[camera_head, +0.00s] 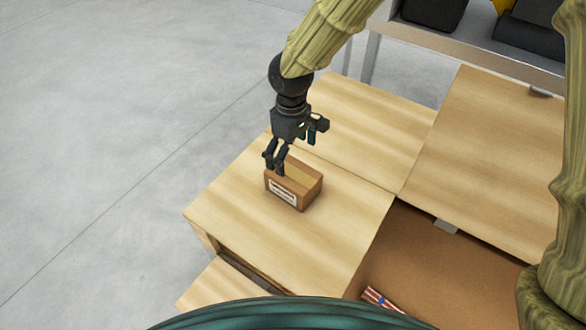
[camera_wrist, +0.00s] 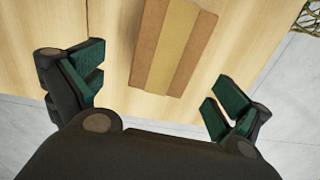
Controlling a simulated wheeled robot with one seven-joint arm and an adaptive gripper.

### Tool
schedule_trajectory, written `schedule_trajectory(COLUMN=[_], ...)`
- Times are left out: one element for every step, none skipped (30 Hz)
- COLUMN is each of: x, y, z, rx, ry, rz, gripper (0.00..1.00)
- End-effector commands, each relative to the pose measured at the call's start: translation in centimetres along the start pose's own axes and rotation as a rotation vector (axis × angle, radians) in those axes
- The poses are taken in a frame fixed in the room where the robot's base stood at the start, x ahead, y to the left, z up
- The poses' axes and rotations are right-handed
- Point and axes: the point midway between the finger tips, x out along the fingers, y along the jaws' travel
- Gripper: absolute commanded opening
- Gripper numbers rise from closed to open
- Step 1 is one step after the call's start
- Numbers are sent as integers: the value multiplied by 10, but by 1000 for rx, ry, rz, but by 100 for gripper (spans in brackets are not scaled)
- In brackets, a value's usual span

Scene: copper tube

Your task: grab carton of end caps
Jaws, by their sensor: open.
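The carton (camera_head: 294,185) is a small brown cardboard box with a pale tape strip along its top and a white label on its side. It rests upright on a light wooden flap. In the head view my gripper (camera_head: 275,164) points down at the carton's left end, close to it. In the wrist view the carton (camera_wrist: 173,47) lies ahead, between the lines of the two spread, green-padded fingers. My gripper (camera_wrist: 158,88) is open and empty, with bare wood showing on both sides of the carton. I cannot tell the exact height gap.
The flap (camera_head: 235,195) belongs to a large open box with other raised flaps (camera_head: 495,125). Striped copper-coloured pieces (camera_head: 381,299) lie inside it at the bottom. A metal shelf (camera_head: 460,42) with dark bins stands behind. Grey floor (camera_head: 110,130) is clear at left.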

Motion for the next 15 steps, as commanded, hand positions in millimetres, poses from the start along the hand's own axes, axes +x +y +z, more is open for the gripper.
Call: schedule_trajectory(x=[6, 9, 15, 20, 25, 32, 37, 42, 48, 51, 54, 56, 58, 59, 61], y=[-2, -2, -1, -1, 1, 4, 6, 8, 10, 11, 12, 13, 13, 14, 14], z=[2, 3, 4, 3, 2, 0, -1, -3, -5, -6, -7, -7, -8, -8, -8], rx=[-1, 0, 2, 2, 3, 2, 2, 2, 3, 3, 3, 3, 3, 3, 3], ry=[-1, -2, -3, -3, -3, -5, -6, -8, -9, -10, -11, -12, -12, -13, -13], rz=[1, 1, 0, -1, -2, -5, -6, -9, -11, -13, -15, -16, -17, -17, -17], gripper=[100, 100, 100, 100, 100, 100, 100, 100, 100, 100, 100, 100, 100, 100, 100])
